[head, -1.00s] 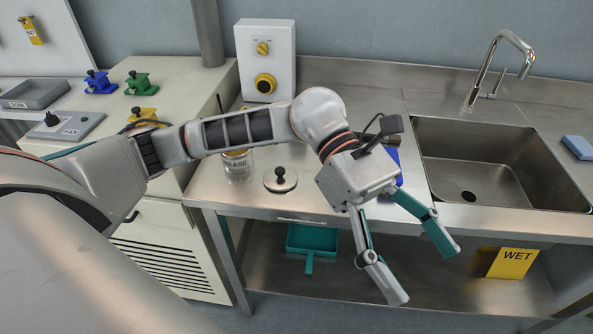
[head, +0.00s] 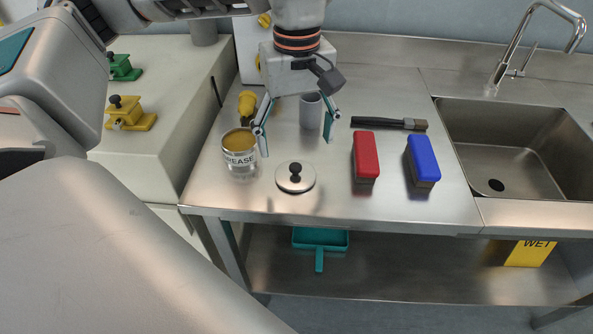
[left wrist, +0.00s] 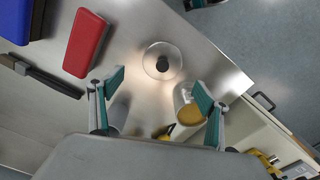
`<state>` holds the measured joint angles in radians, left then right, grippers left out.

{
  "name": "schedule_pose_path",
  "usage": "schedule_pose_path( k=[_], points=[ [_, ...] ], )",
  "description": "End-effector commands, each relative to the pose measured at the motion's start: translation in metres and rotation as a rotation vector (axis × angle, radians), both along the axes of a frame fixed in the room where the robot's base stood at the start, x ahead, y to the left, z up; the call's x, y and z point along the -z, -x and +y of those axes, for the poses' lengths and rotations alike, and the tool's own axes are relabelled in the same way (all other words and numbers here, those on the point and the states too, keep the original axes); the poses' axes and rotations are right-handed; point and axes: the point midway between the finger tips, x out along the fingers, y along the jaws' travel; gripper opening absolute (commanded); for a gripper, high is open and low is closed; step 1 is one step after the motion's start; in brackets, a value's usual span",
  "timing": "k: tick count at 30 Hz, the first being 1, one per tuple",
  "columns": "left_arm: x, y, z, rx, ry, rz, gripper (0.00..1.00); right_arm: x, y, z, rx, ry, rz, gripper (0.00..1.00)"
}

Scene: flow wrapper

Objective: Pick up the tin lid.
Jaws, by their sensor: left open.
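The tin lid (head: 295,178) is a round silver disc with a black knob, lying flat on the steel bench near its front edge. It also shows in the left wrist view (left wrist: 156,63), beyond the fingertips. The grease tin (head: 240,155) stands open on the bench just left of the lid, with yellowish grease in it. My left gripper (head: 297,147) is open and empty, pointing down above the bench behind the lid and apart from it. In the left wrist view its two fingers (left wrist: 158,85) are spread wide. My right gripper is in neither view.
A red brush (head: 366,157) and a blue brush (head: 422,163) lie right of the lid, with a black-handled brush (head: 388,123) behind them. A grey cup (head: 311,111) and a yellow-topped item (head: 247,104) stand behind the lid. The sink (head: 520,150) is at the right.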

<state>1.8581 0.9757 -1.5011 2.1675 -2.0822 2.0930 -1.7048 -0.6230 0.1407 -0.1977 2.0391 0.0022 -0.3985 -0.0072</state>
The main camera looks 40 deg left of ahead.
Motion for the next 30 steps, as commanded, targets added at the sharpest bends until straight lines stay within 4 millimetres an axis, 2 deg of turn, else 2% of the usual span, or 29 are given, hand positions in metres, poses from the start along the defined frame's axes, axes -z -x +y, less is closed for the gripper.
schedule_pose_path(
  k=[3, 8, 17, 25, 29, 30],
  points=[
    [0.016, 0.001, 0.000, 0.000, 0.001, 0.006, 0.76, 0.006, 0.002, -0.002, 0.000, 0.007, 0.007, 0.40],
    [0.026, 0.002, -0.001, 0.001, 0.002, 0.004, 0.76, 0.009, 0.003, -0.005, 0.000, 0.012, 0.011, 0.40],
    [0.067, 0.007, -0.001, 0.000, 0.003, 0.006, 0.76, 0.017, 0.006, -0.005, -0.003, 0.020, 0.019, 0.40],
    [0.069, 0.006, -0.001, -0.001, 0.003, 0.001, 0.76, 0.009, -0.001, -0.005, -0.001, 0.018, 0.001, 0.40],
    [0.069, 0.006, -0.001, -0.001, 0.003, 0.002, 0.43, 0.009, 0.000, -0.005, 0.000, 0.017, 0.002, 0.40],
    [0.069, 0.006, -0.001, -0.001, 0.003, 0.002, 0.42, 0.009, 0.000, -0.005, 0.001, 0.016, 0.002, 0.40]
  ],
)
